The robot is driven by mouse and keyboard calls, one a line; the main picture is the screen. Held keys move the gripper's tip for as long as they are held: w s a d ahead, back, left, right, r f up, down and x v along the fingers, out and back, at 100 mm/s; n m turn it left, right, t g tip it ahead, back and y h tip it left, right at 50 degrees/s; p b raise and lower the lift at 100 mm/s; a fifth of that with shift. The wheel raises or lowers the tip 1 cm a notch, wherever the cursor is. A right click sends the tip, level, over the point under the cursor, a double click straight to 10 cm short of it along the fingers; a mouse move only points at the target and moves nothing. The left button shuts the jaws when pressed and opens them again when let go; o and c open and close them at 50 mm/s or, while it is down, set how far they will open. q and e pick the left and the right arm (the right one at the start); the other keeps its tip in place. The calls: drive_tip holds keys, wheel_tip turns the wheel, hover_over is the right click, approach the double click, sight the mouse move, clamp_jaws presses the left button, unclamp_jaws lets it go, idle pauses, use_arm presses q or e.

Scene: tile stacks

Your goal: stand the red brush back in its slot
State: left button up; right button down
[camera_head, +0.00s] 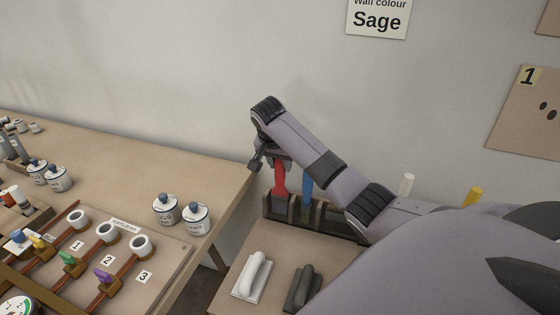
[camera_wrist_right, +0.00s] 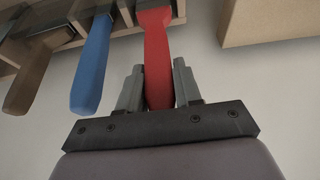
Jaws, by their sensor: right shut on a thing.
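The red brush (camera_head: 279,181) is upright at the left end of the dark slotted rack (camera_head: 318,218). My right gripper (camera_head: 272,160) is shut on its handle from above. In the right wrist view the red handle (camera_wrist_right: 157,60) lies between the two grey fingers of the gripper (camera_wrist_right: 157,88). The brush's lower end meets the rack's left slot; its depth in there is hidden. A blue brush (camera_head: 307,182) stands in the rack just right of it. My left gripper is not in view.
A white-handled trowel (camera_head: 252,278) and a dark one (camera_head: 301,287) lie in front of the rack. The left table (camera_head: 130,165) holds labelled jars (camera_head: 166,210).

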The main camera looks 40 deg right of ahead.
drive_tip(key=shift+f, duration=0.55)
idle(0.4)
drive_tip(key=c, duration=0.7)
unclamp_jaws()
drive_tip(key=v, duration=0.7)
drive_tip(key=shift+s+a+f, duration=0.1)
